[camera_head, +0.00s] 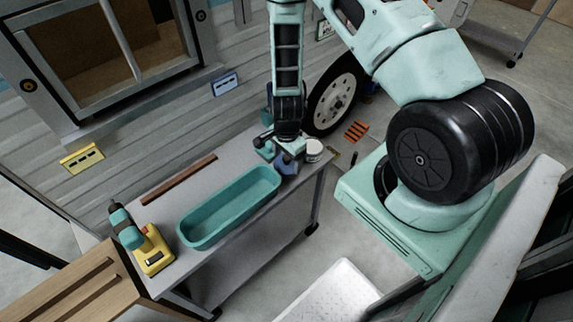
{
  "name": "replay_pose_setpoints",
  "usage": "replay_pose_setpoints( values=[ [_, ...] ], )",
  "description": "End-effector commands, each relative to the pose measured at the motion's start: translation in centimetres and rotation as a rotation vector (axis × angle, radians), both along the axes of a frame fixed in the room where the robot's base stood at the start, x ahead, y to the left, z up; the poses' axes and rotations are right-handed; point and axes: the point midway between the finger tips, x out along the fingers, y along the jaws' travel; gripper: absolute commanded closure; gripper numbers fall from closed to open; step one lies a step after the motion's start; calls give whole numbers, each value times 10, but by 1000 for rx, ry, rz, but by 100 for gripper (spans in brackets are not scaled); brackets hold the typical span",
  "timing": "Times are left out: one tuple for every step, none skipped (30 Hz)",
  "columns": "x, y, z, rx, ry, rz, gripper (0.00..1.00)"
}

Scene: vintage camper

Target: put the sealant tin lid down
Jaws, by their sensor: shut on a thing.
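My gripper (284,149) points down over the far right end of the grey workbench (246,145). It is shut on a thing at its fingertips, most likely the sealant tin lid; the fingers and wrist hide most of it. A blue rounded thing (287,164) shows just below the fingers, too small to make out clearly. A small pale tin (314,147) stands upright just right of my gripper, near the bench's right end. A teal item (265,150) shows just left of the fingers, partly hidden.
A long teal tray (228,209) lies along the bench, left of my gripper. A brown strip (178,180) lies behind it. A yellow and teal drill (149,252) stands at the near left end. The camper wall with a wheel (336,101) rises behind. Bare bench shows between strip and tray.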

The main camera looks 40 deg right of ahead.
Motion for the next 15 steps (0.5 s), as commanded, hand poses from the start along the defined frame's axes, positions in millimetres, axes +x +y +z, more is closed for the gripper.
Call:
replay_pose_setpoints(
  values=[
    [-1,0,-8,1,3,-1,47],
    [-1,0,-12,1,3,-2,47],
    [-1,0,-18,1,3,-2,47],
    [-1,0,-22,1,3,-2,47],
    [-1,0,-26,1,3,-1,47],
    [-1,0,-30,1,2,-1,47],
    [-1,0,-32,1,2,-1,47],
    [-1,0,-34,0,1,-1,47],
    [0,0,-35,0,0,-1,47],
    [0,0,-35,0,-1,0,47],
    [0,0,-35,0,-1,0,47],
    [0,0,-35,0,-1,0,47],
    [0,0,-35,0,-1,0,47],
    [0,0,-35,0,-1,0,47],
    [0,0,-35,0,-1,0,47]
  ],
)
